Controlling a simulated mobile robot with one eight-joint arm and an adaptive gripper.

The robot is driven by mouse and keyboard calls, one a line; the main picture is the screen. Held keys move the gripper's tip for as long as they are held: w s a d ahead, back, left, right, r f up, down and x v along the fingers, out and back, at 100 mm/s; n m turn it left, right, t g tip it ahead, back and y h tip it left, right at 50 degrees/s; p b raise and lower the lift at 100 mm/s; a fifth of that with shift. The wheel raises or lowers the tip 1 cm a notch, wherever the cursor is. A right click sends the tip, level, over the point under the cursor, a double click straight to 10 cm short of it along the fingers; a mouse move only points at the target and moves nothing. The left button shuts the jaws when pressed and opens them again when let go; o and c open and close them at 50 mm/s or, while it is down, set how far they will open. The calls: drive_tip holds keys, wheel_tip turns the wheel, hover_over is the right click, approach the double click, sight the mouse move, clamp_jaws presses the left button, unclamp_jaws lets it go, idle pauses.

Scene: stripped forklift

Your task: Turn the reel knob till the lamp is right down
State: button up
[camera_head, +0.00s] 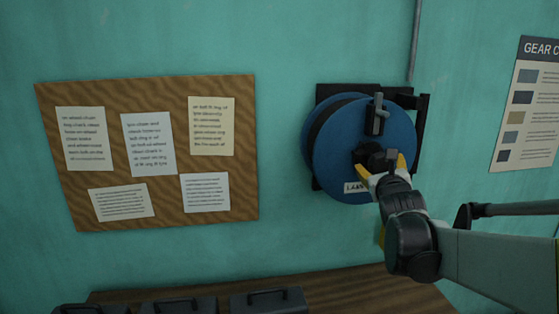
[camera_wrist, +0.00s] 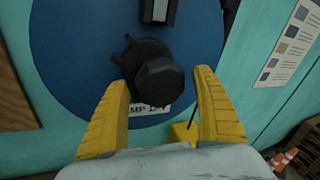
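The blue reel (camera_head: 345,140) is mounted on the teal wall, and its face also fills much of the wrist view (camera_wrist: 75,60). The dark reel knob (camera_wrist: 160,85) sticks out from the lower part of the reel face, above a white label. My gripper (camera_head: 380,165) is in front of the knob. In the wrist view its two yellow fingers (camera_wrist: 160,95) are apart, one on each side of the knob's lower part. A gap shows between the knob and each finger. The lamp cannot be made out in either view.
A dark upright handle (camera_head: 377,115) stands on the reel face above the knob. A dark bracket (camera_head: 424,125) is at the reel's right. A cork board (camera_head: 80,200) hangs to the left. Dark toolboxes (camera_head: 268,302) stand on the wooden bench (camera_head: 350,285) below.

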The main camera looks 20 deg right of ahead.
drive_tip(key=v, duration=1.2)
drive_tip(key=shift+r, duration=0.15)
